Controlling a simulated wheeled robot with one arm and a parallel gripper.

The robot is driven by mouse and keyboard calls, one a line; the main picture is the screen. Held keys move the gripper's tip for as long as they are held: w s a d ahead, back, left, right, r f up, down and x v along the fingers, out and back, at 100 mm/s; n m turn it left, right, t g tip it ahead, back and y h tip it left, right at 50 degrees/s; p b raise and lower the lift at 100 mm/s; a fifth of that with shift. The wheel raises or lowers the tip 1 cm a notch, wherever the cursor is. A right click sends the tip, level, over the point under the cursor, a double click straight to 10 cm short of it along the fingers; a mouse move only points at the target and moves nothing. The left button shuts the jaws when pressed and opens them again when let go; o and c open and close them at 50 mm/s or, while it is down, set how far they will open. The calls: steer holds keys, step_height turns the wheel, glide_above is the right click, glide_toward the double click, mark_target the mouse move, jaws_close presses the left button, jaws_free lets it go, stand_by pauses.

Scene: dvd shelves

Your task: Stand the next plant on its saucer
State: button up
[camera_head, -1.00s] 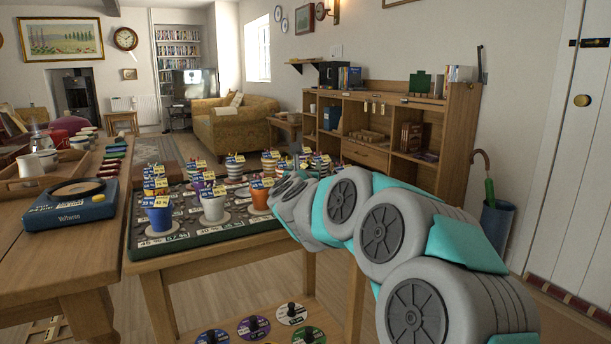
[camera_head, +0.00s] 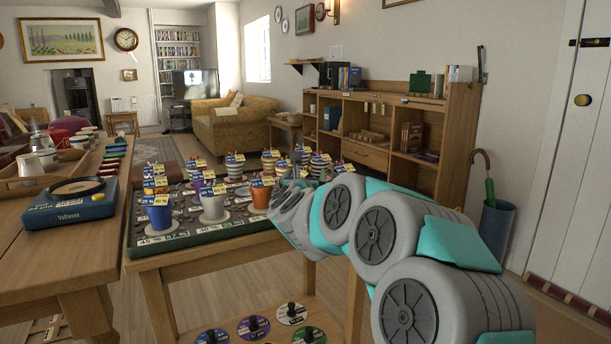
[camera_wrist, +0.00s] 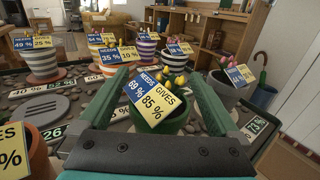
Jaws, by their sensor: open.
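An empty grey saucer (camera_wrist: 40,111) lies on the pebbled tray to the left. In the head view my arm hides the green pot. Several potted plants stand on the tray there, including a blue pot (camera_head: 159,217), a white pot (camera_head: 213,208) and an orange pot (camera_head: 260,197).
Close by in the wrist view are a terracotta pot (camera_wrist: 40,155) at left, a grey pot (camera_wrist: 226,88) at right and striped pots (camera_wrist: 145,50) behind.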

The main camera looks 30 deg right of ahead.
steer(key=shift+r+p, duration=0.25)
steer(key=shift+p, duration=0.1)
steer(key=shift+s+a+f, duration=0.1)
steer(key=shift+s+a, duration=0.1)
steer(key=shift+s, duration=0.1)
steer(key=b+v, duration=0.1)
steer(key=v, duration=1)
steer(key=shift+s, duration=0.2)
